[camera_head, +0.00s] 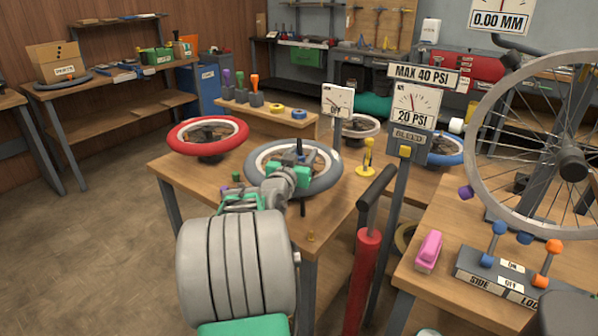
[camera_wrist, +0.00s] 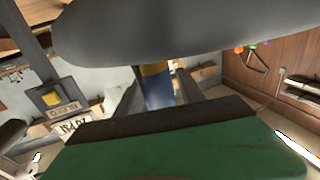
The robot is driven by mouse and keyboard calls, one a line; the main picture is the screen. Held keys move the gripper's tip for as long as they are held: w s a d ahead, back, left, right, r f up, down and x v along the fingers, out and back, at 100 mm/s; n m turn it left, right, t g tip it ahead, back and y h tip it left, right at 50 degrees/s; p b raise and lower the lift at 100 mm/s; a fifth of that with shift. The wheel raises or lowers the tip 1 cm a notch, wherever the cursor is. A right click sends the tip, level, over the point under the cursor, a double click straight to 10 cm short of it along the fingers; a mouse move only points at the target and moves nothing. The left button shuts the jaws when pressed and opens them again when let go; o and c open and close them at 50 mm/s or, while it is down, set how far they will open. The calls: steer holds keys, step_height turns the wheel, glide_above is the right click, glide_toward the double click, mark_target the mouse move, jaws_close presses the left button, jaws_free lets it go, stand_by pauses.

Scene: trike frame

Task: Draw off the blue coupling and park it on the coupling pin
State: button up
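The blue coupling (camera_wrist: 158,92) shows in the wrist view between my two dark fingers, with a yellow band above it. The fingers flank it with no clear gap. In the head view my gripper (camera_head: 299,158) is at the middle of the grey-tyred wheel (camera_head: 325,184) lying flat on the wooden table, and a bit of blue shows there. The grey tyre (camera_wrist: 170,30) fills the top of the wrist view and hides what is above the coupling. A yellow post on a round base (camera_head: 367,158) stands to the right of that wheel; I cannot tell whether it is the coupling pin.
A red-tyred wheel (camera_head: 207,134) lies left of the grey one. A gauge post (camera_head: 396,185) and a red pump (camera_head: 363,275) stand right of the table. A spoked wheel (camera_head: 570,165) stands at right.

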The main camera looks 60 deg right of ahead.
jaws_close()
steer(key=shift+r, duration=0.1)
stand_by(0.5)
steer(key=shift+r, duration=0.25)
steer(key=s+a+r+p, duration=0.1)
steer(key=s+a+r, duration=0.2)
steer(key=a+r, duration=0.9)
steer(key=shift+s+a+r, duration=0.15)
steer(key=shift+a+r, duration=0.05)
steer(key=shift+a, duration=0.6)
steer(key=shift+r+p, duration=0.95)
steer(key=shift+r, duration=1.05)
